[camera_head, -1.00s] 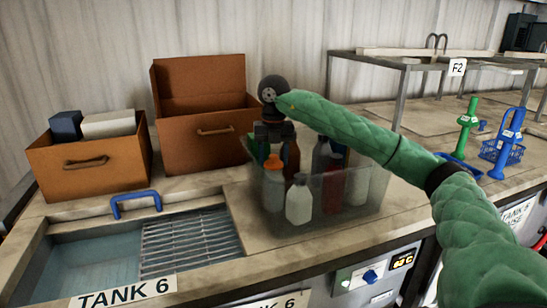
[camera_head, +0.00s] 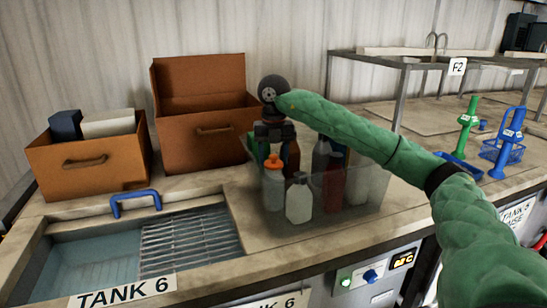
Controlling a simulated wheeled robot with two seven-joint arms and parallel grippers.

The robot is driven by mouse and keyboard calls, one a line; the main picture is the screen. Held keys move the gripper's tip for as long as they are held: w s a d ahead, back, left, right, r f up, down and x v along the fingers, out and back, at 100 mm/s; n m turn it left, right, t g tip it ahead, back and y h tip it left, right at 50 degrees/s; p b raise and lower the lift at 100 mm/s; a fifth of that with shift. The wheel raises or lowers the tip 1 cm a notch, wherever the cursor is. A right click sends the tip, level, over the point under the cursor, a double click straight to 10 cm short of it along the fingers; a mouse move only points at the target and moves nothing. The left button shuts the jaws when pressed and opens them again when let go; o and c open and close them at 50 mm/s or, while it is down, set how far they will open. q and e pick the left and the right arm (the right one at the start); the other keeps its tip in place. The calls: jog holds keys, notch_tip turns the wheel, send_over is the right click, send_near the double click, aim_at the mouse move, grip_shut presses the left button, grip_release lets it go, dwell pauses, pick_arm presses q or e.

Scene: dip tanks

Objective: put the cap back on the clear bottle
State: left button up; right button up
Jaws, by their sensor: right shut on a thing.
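A pale, see-through bottle (camera_head: 299,203) stands upright at the front of a clear tub (camera_head: 365,205). Its narrow neck shows no bright cap. Beside it on the left is a whitish bottle with an orange top (camera_head: 273,162). My right gripper (camera_head: 274,143) points down over the tub's back left part, above and behind the orange top. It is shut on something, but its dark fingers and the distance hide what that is. I cannot make out a loose cap. My left gripper is not in view.
The tub also holds a red bottle (camera_head: 333,188) and several darker ones, close together. Brown boxes (camera_head: 90,165) stand at the left. A tank with a grate (camera_head: 190,240) lies in front of them. Blue and green racks (camera_head: 505,150) stand at the right.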

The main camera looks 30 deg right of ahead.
dwell(0.4)
jog(key=o, duration=1.6)
jog(key=shift+c, duration=0.2)
jog(key=shift+r, duration=0.1)
jog(key=shift+r+p, duration=1.7)
jog(key=shift+r, duration=1.7)
grip_shut()
jog(key=shift+f+b, duration=1.6)
jog(key=shift+f, duration=0.9)
